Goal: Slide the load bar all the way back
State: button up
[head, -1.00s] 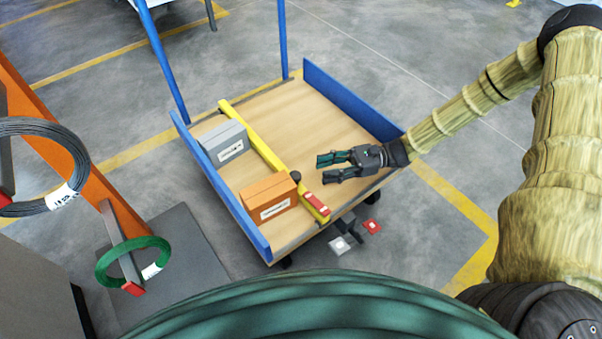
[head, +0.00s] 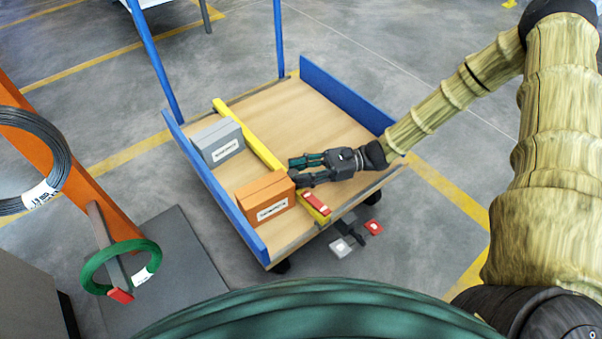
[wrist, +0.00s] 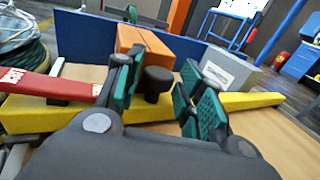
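The yellow load bar (head: 248,134) lies across the wooden cart deck (head: 315,123), with a red lever (head: 316,203) at its near end. It also shows in the wrist view (wrist: 252,101). A black knob (wrist: 157,84) stands up from the bar. My gripper (head: 292,170) is open at the bar, its green-padded fingers (wrist: 160,95) on either side of the knob. A gap shows between the knob and the right finger; contact on the left is unclear. In the head view the fingers partly hide the knob.
An orange box (head: 266,200) and a grey box (head: 217,143) sit between the bar and the blue left side wall (head: 215,190). Deck right of the bar is clear up to another blue wall (head: 345,95). Wire coils hang on an orange rack (head: 75,165) at left.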

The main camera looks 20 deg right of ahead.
grip_shut()
jog(key=shift+w+d+p, duration=0.25)
jog(key=shift+w+d, duration=0.05)
jog(key=shift+d, duration=0.5)
jog(key=shift+w+d+p, duration=0.25)
jog(key=shift+d+p, duration=0.05)
jog(key=shift+d, duration=0.45)
jog(key=shift+w+d+p, duration=0.25)
jog(key=shift+w+d, duration=0.05)
jog(key=shift+d, duration=0.5)
grip_release()
notch_tip(320, 180, up, 10)
